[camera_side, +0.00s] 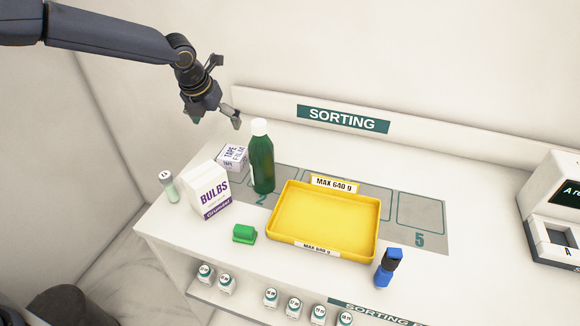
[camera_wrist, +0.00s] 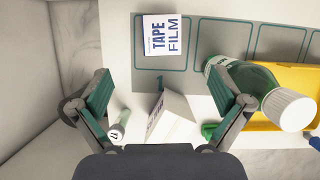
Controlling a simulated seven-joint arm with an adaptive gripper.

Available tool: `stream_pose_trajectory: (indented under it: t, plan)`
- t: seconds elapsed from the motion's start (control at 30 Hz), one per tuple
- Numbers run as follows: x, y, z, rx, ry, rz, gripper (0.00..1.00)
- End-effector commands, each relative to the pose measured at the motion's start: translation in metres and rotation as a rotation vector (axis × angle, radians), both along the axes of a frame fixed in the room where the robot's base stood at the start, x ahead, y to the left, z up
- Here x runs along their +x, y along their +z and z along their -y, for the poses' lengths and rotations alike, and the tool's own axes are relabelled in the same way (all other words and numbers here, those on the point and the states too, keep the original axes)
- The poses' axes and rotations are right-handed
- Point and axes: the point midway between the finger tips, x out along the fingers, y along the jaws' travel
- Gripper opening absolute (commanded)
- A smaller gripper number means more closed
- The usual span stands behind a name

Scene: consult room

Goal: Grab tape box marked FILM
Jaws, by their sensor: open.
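My gripper (camera_side: 217,120) is open and empty, in the air above the tape box. In the wrist view its two fingers (camera_wrist: 166,98) are spread wide, with the tape box beyond them and not between the tips.
A green bottle with a white cap (camera_side: 261,158) stands close right of the tape box.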

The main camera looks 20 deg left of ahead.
Motion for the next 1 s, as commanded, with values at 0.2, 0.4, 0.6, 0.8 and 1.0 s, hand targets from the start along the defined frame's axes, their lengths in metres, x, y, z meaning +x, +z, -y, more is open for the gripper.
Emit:
stream_pose_trajectory:
  t: [0.2,0.4,0.6,0.8,1.0]
  plan:
    - [0.019,-0.051,0.0,0.0,-0.001,-0.005,1.0]
    - [0.032,-0.081,-0.002,0.0,-0.001,-0.003,1.0]
    - [0.036,-0.095,-0.002,0.0,-0.001,-0.003,1.0]
    - [0.046,-0.125,0.0,0.0,-0.001,-0.002,1.0]
    - [0.051,-0.137,-0.001,0.0,-0.001,-0.001,1.0]
